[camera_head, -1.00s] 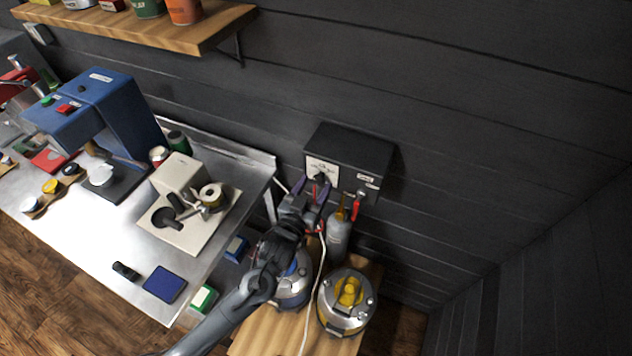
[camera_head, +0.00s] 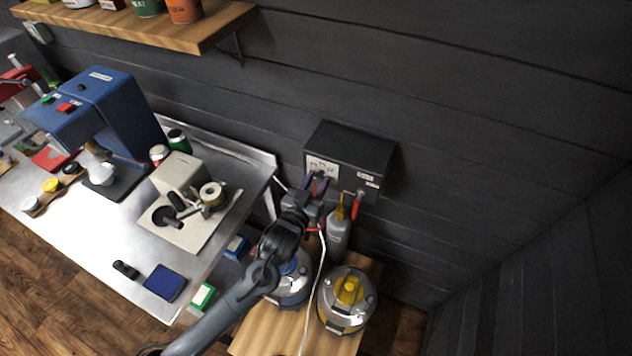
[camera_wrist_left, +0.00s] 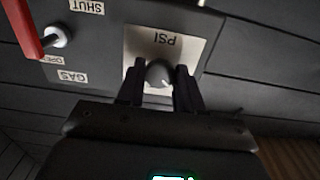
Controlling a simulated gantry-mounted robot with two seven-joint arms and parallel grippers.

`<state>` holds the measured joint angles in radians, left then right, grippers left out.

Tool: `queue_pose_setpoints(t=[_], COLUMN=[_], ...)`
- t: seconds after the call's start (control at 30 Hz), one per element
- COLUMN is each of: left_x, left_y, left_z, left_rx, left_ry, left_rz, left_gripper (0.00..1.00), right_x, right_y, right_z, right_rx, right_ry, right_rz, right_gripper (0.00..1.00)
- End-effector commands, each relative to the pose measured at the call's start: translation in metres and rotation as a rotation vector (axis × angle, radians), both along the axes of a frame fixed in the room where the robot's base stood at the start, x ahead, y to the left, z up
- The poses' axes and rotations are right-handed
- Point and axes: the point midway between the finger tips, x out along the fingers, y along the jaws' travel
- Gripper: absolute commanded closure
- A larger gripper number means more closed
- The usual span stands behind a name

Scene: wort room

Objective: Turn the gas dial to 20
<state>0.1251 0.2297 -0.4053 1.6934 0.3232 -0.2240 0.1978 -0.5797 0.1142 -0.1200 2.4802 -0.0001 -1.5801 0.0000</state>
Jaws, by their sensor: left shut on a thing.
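The gas dial is a dark round knob (camera_wrist_left: 159,74) on a pale plate marked PSI (camera_wrist_left: 190,40), seen upside down in the left wrist view. The plate (camera_head: 318,163) is on the front of a black wall box (camera_head: 352,148). My left gripper (camera_wrist_left: 160,85) is shut on the knob, one finger at each side. In the head view the left gripper (camera_head: 314,184) reaches up to the plate and hides most of the dial. The numbers on the plate are too small or covered to read. My right gripper does not show.
A red lever (camera_head: 357,203) sits right of the dial, labelled GAS and SHUT in the wrist view. A grey bottle (camera_head: 337,232) and a steel keg with a yellow top (camera_head: 347,300) stand below. A steel table (camera_head: 100,235) is left.

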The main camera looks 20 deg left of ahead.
Motion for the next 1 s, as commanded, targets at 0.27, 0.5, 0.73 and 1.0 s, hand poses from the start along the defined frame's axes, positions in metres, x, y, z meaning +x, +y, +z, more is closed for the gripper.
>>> queue_pose_setpoints(t=[0.27,0.5,0.73,1.0], left_x=[0.0,0.0,0.0,0.0], left_y=[0.0,0.0,0.0,0.0], left_z=[0.001,0.002,0.003,0.002], left_rx=[0.062,0.22,0.433,0.69], left_ry=[-0.004,-0.013,-0.027,-0.041], left_rz=[0.001,-0.001,0.0,0.0], left_gripper=[0.95,0.95,0.95,0.95], right_x=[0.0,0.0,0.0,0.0], right_y=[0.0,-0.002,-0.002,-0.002], right_z=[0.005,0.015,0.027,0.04], right_rx=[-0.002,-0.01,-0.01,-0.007], right_ry=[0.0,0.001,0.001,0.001], right_rz=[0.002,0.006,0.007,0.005], right_gripper=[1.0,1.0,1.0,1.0])
